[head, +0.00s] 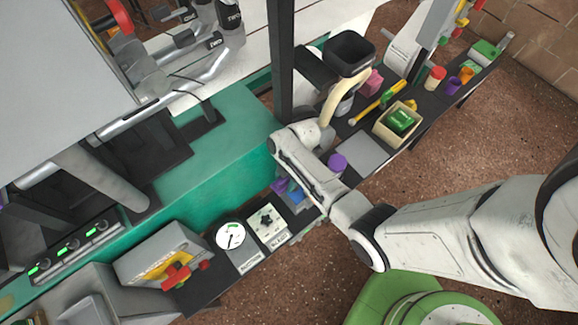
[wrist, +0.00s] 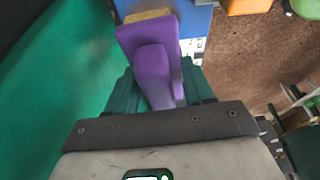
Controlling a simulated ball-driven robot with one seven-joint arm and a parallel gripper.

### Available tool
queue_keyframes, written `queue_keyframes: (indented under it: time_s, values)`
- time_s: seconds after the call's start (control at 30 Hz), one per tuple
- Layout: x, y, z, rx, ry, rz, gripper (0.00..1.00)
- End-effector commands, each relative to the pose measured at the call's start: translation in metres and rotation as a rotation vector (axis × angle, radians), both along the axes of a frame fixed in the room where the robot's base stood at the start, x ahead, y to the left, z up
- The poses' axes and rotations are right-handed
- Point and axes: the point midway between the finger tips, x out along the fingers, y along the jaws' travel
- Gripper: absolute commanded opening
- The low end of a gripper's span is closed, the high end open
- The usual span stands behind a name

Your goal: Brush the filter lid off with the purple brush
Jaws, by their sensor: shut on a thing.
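The purple brush (wrist: 150,70) is in my gripper (wrist: 158,82) in the wrist view, its handle between the two dark green fingers. Its broad head points away from me, with a yellowish edge at the far end. A blue surface (wrist: 190,18) shows just beyond the brush head; I cannot tell whether they touch. In the head view a small purple part (head: 280,186) shows under my arm beside a blue block (head: 297,196). My arm partly hides this spot. I cannot tell for sure which thing is the filter lid.
A green machine side (head: 215,170) runs along the narrow dark bench. A round gauge (head: 230,236) and a white labelled panel (head: 267,224) stand nearby. A purple knob (head: 337,162), a wooden box (head: 397,124) and a dark post (head: 284,60) are farther along.

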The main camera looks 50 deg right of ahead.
Motion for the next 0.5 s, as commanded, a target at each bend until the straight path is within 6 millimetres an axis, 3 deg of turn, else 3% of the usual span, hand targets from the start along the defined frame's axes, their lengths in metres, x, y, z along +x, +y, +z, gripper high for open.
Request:
queue_keyframes:
  time_s: [0.3, 0.5]
  values:
    - [0.006, 0.023, 0.002, 0.0, 0.001, 0.003, 0.27]
    - [0.007, 0.026, 0.005, 0.0, 0.001, 0.001, 0.27]
